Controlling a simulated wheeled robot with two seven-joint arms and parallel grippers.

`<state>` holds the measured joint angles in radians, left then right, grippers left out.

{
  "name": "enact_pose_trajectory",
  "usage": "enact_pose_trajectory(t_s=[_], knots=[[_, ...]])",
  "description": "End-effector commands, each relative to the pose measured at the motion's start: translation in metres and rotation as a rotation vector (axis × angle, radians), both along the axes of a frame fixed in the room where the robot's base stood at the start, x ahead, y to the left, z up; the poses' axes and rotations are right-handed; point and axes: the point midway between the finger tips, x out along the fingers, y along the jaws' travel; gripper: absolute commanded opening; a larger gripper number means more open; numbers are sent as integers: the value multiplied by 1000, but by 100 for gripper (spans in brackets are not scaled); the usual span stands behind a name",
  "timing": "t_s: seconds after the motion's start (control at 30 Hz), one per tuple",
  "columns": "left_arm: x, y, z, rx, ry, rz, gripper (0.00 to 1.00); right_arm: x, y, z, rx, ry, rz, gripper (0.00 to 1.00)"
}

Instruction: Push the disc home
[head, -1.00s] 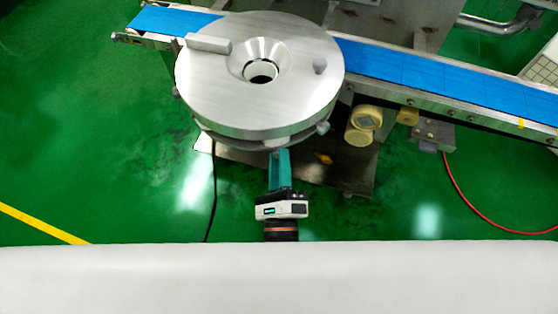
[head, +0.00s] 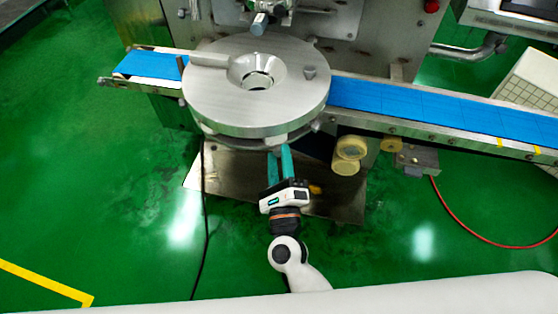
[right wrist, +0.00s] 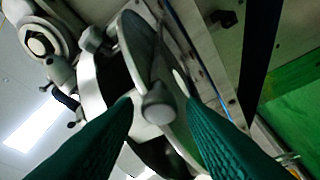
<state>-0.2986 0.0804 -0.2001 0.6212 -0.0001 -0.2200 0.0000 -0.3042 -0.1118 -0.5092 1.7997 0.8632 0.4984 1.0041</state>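The disc (head: 215,104) is a large round silver metal plate with a funnel-shaped hole in its middle, a bar and a small peg on top. It sits on the machine, above the blue conveyor. My right gripper (head: 279,150) is at the disc's front edge, its teal fingers pointing up toward the underside. In the right wrist view, the fingers stand apart with a rounded grey knob (right wrist: 158,106) showing between them. The edge of a round metal part shows behind the knob. I cannot tell whether a finger touches anything. My left gripper is not in view.
A blue conveyor belt (head: 420,101) runs behind and to both sides of the disc. A metal nozzle (head: 259,22) hangs behind it. Cream-coloured knobs (head: 349,150) sit below the belt. A steel base plate (head: 226,178) lies under the disc. The green floor in front is open.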

Motion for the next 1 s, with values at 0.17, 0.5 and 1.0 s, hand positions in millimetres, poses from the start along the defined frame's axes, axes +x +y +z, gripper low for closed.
enact_pose_trajectory(t_s=[0.17,0.5,1.0], knots=[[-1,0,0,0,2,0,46,0,0,0,-1,0,0,45],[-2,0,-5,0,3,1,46,-20,0,-7,-4,2,2,45],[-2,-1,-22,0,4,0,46,-109,-1,-27,-2,2,1,45]])
